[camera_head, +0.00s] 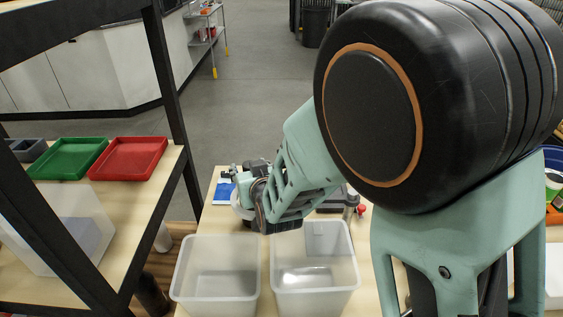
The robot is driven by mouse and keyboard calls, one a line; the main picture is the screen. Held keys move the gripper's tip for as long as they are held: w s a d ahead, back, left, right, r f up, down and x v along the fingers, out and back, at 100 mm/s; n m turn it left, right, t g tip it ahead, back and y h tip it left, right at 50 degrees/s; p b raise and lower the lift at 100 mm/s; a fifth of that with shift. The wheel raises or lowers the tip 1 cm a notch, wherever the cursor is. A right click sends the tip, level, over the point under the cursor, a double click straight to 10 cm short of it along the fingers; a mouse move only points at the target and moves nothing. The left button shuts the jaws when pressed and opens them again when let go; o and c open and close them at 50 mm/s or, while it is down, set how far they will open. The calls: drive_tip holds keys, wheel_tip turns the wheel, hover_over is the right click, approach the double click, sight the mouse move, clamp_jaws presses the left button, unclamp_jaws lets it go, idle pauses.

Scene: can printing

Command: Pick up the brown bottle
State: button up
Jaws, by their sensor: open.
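My gripper (262,212) is at the far end of my green arm, low over the back part of the light wooden table (215,220). It is open, but its fingers are small and mostly hidden by my arm. I cannot make out a clear brown bottle. A dark brown, rounded object (150,294) stands low at the left, between the shelf and the table, partly cut off by the lower edge. I cannot tell whether it is the bottle. Small items behind my gripper are partly covered by my arm.
Two translucent bins (215,296) and (315,300) stand side by side at the table's front. The left shelf holds a green tray (68,158), a red tray (127,158) and a clear bin (55,225). Its black post (172,100) rises beside the table. My large arm joint covers the right.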

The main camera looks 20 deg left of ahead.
drive_tip(key=shift+w+f, duration=0.1)
drive_tip(key=shift+c, duration=0.6)
clamp_jaws()
drive_tip(key=shift+a, duration=0.1)
